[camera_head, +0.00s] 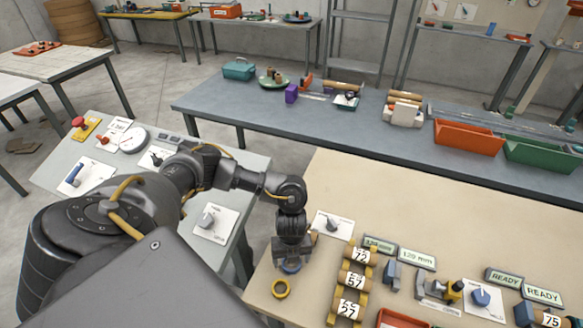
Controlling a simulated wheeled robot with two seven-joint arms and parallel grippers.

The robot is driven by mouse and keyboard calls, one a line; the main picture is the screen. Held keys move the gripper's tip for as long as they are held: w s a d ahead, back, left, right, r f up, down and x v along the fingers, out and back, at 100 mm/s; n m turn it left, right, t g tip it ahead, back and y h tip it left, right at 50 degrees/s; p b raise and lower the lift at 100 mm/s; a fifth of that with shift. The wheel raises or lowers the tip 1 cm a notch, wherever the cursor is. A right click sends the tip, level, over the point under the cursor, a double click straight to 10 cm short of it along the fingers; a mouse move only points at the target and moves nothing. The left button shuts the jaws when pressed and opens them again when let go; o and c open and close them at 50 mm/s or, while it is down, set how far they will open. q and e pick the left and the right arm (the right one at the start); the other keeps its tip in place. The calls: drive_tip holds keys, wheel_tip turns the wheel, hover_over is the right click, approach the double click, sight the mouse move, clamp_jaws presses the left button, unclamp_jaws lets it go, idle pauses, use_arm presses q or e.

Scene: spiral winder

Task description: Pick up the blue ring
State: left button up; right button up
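A small blue ring (291,267) is at the left edge region of the tan table. It shows directly under my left gripper (290,259), which points down and hides part of it. I cannot tell whether the fingers touch the ring or are open or shut. My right gripper is not in view.
Yellow-ended rolls marked 72 and 57 (355,281) stand to the right of the rings. A white plate with a knob (332,226) lies behind them. Displays (417,259) and a red tray (400,319) are further right. The table's back middle (420,215) is clear.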

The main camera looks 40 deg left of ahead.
use_arm(q)
drive_tip(key=shift+f, duration=0.55)
drive_tip(key=c, duration=1.1)
drive_tip(key=shift+r, duration=0.1)
drive_tip(key=shift+r, duration=0.6)
drive_tip(key=s+d+r+p, duration=0.1)
drive_tip(key=s+d+r, duration=0.5)
drive_tip(key=d+r, duration=0.5)
drive_tip(key=shift+d+r, duration=0.35)
drive_tip(key=shift+d, duration=0.5)
